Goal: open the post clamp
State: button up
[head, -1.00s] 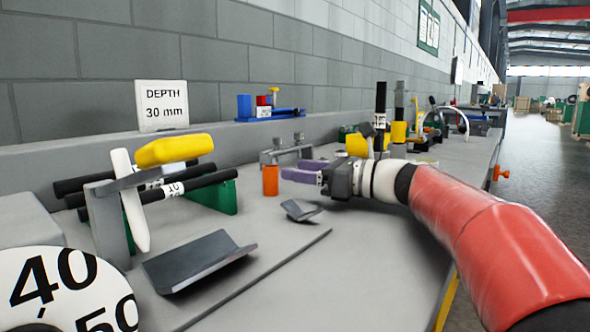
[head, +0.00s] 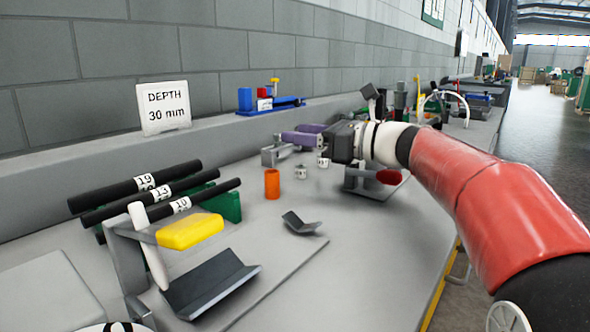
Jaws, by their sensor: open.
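I cannot tell for certain which thing is the post clamp. A grey upright post (head: 128,262) at the front left carries a white rod (head: 148,246) and a yellow block (head: 190,231) on an arm, and may be it. My gripper (head: 302,137) has purple fingers and is open, with nothing seen between them. It is over the bench behind the orange cylinder (head: 272,183), well to the right of and beyond the grey post. Its fingers are close to a low grey bracket (head: 274,154); I cannot tell whether they touch.
Grey angled trays (head: 210,285) stand in front. A blue fixture (head: 272,105) and a depth sign (head: 163,106) are on the back ledge. Small white collars (head: 300,172) lie below my gripper.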

aim_at(390, 177)
jog(key=k+l, duration=0.1)
jog(key=l, duration=0.25)
jog(key=k+l, duration=0.1)
jog(key=l, duration=0.2)
jog(key=k+l, duration=0.15)
jog(key=l, duration=0.2)
jog(key=k+l, duration=0.1)
jog(key=l, duration=0.25)
